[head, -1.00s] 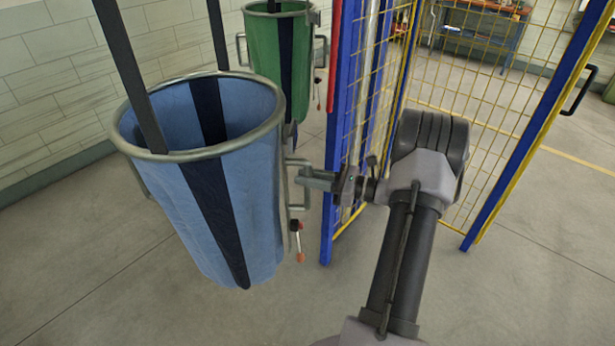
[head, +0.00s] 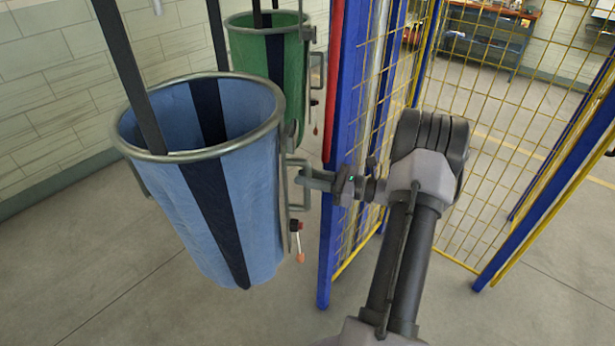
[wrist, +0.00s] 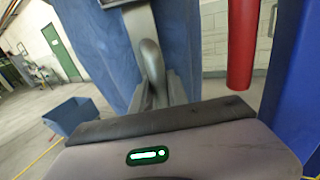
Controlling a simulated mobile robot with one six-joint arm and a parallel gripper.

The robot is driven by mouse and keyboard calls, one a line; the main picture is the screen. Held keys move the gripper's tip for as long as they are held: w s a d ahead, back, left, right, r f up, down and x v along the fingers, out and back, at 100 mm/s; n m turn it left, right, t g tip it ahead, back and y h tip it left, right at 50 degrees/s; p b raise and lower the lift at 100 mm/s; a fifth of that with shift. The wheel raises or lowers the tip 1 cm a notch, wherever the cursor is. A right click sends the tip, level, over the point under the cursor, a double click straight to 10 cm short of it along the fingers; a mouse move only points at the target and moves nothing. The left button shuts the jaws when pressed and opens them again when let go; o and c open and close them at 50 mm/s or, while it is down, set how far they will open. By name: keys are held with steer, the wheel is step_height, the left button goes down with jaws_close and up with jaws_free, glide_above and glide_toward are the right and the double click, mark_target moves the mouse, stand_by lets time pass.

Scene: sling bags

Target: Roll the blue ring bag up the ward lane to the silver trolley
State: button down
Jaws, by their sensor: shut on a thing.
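The blue ring bag (head: 236,205) hangs upright from a grey metal ring at the left of the head view, with dark stripes and dark straps rising above it. Its side handle (head: 303,180) is on the right. My gripper (head: 318,181) is shut on that handle. In the wrist view the grey handle bar (wrist: 152,65) stands between my fingers, with the blue cloth (wrist: 90,35) behind. A green ring bag (head: 270,50) hangs farther back. I cannot make out the silver trolley.
A blue post (head: 333,220) with yellow mesh (head: 475,120) stands close right of the bag and gripper. Another blue-framed mesh panel (head: 545,195) stands at the right. A red column (wrist: 242,45) shows in the wrist view. A tiled wall (head: 50,90) runs along the left.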

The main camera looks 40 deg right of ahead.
steer(key=shift+w+d+r, duration=0.15)
steer(key=shift+w+d, duration=0.05)
steer(key=shift+d, duration=0.1)
steer(key=c, duration=1.5)
jaws_free()
steer(key=shift+c, duration=0.2)
steer(key=shift+o, duration=1.2)
steer(key=shift+w+d, duration=0.15)
steer(key=shift+d, duration=0.15)
steer(key=shift+a, duration=0.1)
steer(key=p+v, duration=0.2)
steer(key=v, duration=1.5)
steer(key=shift+s, duration=0.25)
